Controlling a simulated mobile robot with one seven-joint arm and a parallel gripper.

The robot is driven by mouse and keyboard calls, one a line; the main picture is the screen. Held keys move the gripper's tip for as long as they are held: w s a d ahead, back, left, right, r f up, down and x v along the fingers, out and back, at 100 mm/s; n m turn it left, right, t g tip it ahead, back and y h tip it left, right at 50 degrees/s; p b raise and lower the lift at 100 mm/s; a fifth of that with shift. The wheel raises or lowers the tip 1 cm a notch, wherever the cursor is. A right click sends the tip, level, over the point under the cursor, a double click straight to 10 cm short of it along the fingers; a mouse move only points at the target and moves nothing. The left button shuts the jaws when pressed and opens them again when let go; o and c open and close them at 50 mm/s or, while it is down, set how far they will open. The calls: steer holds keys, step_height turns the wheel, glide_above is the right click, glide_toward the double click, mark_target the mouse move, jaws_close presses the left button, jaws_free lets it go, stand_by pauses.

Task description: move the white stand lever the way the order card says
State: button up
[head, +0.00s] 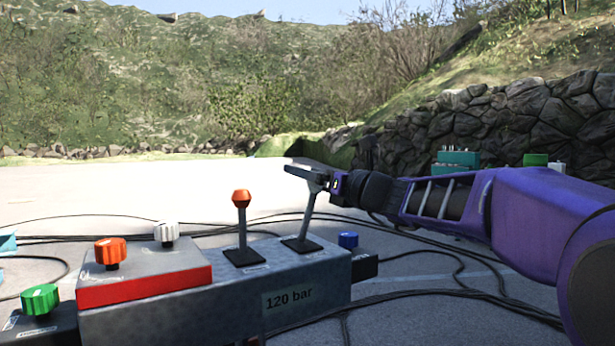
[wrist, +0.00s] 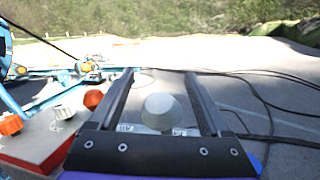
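The white stand lever (head: 307,216) rises from a black base plate on the grey box (head: 210,312) and leans right. Its head is largely hidden by my gripper (head: 297,172) in the head view. In the wrist view, its pale round knob (wrist: 163,110) lies between the two fingers of my gripper (wrist: 160,76), with a visible gap on each side. The fingers are apart and do not appear to press on it. An orange-knobbed lever (head: 241,200) stands nearly upright to the left. No order card can be made out.
An orange knob (head: 110,252) and a white knob (head: 166,233) sit on the red-edged box at left. A green knob (head: 40,299) and a blue knob (head: 348,240) flank the stand. Black cables (head: 440,288) cross the paved ground. The space above the levers is clear.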

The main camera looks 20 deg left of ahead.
steer(key=shift+w+f, duration=0.1)
steer(key=shift+f, duration=0.05)
steer(key=shift+d+f, duration=0.1)
steer(key=shift+d, duration=0.05)
steer(key=v, duration=1.7)
steer(key=shift+b, duration=0.45)
